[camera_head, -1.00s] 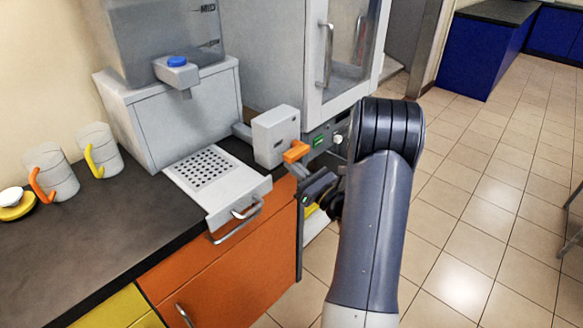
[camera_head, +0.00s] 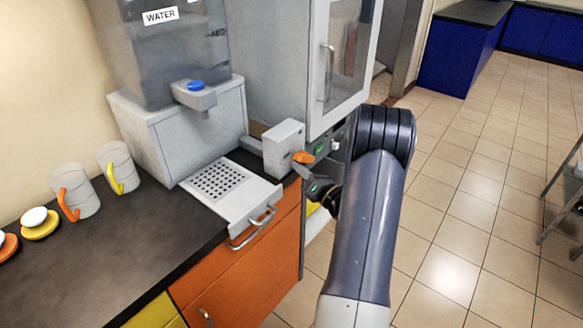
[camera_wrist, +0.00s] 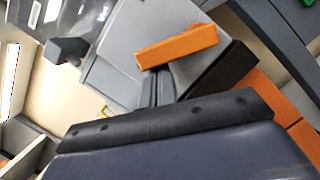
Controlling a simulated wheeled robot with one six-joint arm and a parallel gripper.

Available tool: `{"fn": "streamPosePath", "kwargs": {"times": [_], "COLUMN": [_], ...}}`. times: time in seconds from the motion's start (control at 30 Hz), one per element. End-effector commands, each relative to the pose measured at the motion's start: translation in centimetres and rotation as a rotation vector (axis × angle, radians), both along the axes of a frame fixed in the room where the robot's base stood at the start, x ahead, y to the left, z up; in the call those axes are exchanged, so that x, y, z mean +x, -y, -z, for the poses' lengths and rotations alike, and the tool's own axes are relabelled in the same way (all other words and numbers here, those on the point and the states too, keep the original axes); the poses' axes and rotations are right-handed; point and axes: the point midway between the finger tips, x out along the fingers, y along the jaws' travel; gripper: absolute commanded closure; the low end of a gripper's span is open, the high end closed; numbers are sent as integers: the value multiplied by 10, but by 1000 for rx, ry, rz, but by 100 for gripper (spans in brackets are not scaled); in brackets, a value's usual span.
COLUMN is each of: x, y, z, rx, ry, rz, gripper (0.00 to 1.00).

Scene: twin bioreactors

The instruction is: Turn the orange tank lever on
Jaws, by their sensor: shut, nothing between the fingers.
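The orange lever (camera_head: 303,157) sticks out from the grey box (camera_head: 284,147) at the counter's edge, beside the water tank. In the wrist view the lever (camera_wrist: 177,46) is a tilted orange bar across the front of the grey box. My gripper (camera_head: 303,177) is just below and close to the lever in the head view. In the wrist view its two dark fingers (camera_wrist: 157,84) are together, with nothing between them, and their tips are at the lever's lower edge. I cannot tell whether they touch it.
A water tank (camera_head: 170,50) stands on a grey base with a blue-topped tap (camera_head: 195,87). A perforated drip tray (camera_head: 253,205) lies in front. Mugs (camera_head: 75,190) stand left on the dark counter (camera_head: 130,250). A glass-door cabinet (camera_head: 345,50) is behind.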

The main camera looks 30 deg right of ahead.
Motion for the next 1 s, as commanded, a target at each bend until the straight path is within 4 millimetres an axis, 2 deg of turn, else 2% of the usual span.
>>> {"fn": "streamPosePath", "kwargs": {"times": [0.03,0.5,0.8,1.0], "x": [0,3,7,8], "y": [4,18,27,32], "z": [-9,-34,-42,-44], "rx": [39,458,700,801], "ry": [-15,-167,-254,-290], "rz": [2,0,0,1], "gripper": [100,100,100,100]}}
